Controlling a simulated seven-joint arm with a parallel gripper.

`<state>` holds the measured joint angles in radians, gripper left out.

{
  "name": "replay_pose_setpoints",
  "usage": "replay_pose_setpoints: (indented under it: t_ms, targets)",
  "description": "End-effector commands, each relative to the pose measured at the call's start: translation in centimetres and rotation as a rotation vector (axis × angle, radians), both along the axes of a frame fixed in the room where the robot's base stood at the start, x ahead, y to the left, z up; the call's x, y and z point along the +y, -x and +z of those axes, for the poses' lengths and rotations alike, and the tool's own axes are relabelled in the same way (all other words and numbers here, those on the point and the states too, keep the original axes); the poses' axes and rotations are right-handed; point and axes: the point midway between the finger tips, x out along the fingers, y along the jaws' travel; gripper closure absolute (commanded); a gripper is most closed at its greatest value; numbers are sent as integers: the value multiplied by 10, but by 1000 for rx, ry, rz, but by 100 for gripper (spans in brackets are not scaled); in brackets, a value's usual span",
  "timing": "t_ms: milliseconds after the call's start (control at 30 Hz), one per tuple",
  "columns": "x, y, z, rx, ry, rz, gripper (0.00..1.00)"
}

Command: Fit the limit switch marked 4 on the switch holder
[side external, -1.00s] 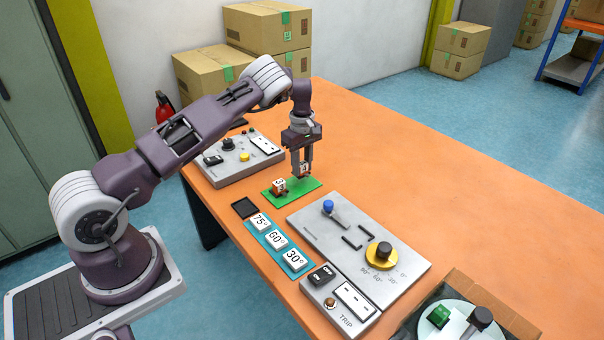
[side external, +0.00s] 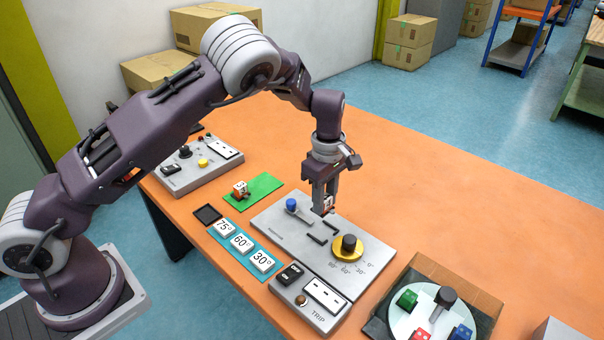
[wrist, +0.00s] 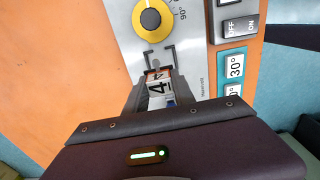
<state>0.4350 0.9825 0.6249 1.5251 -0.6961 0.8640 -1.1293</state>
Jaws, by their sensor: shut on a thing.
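My gripper (side external: 322,208) is shut on the limit switch marked 4, a small block whose 4 label (wrist: 158,92) shows between the fingers in the wrist view. In the side view only a small part of this switch (side external: 328,204) shows at the fingertips. It is held above the grey gate plate. The switch holder seems to be the pair of black corner brackets (side external: 317,239) on that plate. In the wrist view a bracket (wrist: 159,52) lies just beyond the switch. Whether the switch touches the plate I cannot tell.
Another switch (side external: 240,190) stays on the green mat (side external: 265,186). The plate bears a blue-knobbed lever (side external: 292,204) and a yellow dial (side external: 347,250) close to the brackets. Angle tiles (side external: 242,243) and a TRIP box (side external: 312,298) lie in front.

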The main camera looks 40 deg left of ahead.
Motion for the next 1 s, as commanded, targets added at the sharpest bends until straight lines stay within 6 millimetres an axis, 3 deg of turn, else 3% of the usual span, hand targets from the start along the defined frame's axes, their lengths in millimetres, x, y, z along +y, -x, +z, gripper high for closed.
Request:
replay_pose_setpoints:
  t_ms: [167,633,1000]
  targets:
    - [-9,5,-8,2,-2,-1,100]
    - [-7,4,-62,2,-1,0,100]
    - [-8,4,-71,1,0,-1,100]
